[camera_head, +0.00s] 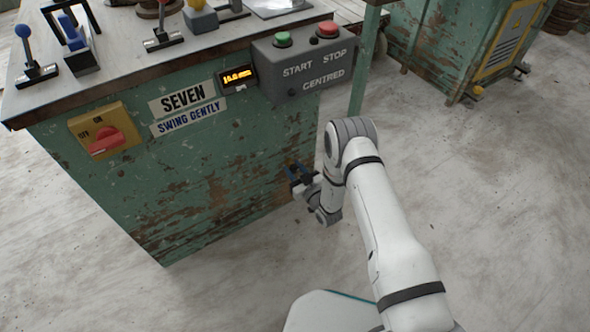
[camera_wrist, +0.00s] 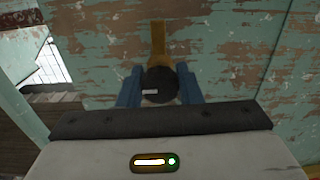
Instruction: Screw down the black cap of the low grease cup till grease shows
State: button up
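The black cap (camera_wrist: 159,86) of the grease cup is round with a small pale mark on its face. It sits in front of a yellow-brass fitting (camera_wrist: 158,38) on the worn green panel. My gripper (camera_wrist: 159,88) has one blue finger on each side of the cap. The cap fills nearly all the room between the fingers, but I cannot tell whether they press on it. No grease is visible around the cap. In the head view my gripper (camera_head: 299,180) is low at the right end of the green cabinet's front, and the cap is hidden there.
The green cabinet (camera_head: 225,165) carries a red rotary switch (camera_head: 104,142), a lit display (camera_head: 238,77) and a START/STOP box (camera_head: 312,65). Levers stand on its top. A green post (camera_head: 362,75) rises near my arm. The floor (camera_head: 480,200) to the right is clear.

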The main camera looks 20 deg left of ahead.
jog(key=c, duration=0.3)
jog(key=shift+d, duration=0.2)
jog(key=shift+c, duration=0.6)
jog(key=shift+a, duration=0.2)
jog(key=shift+m, duration=0.3)
jog(key=m, duration=0.2)
jog(key=shift+m+b, duration=0.3)
jog(key=shift+m, duration=0.1)
jog(key=m, duration=0.6)
jog(key=shift+s+a+b, duration=0.1)
jog(key=shift+a+b, duration=0.05)
jog(key=shift+b, duration=0.25)
jog(key=m, duration=0.5)
jog(key=shift+r+m, duration=0.1)
jog(key=shift+m, duration=0.3)
jog(key=m, duration=0.5)
jog(key=shift+r+b, duration=0.1)
jog(key=shift+b, duration=0.2)
jog(key=shift+m, duration=0.3)
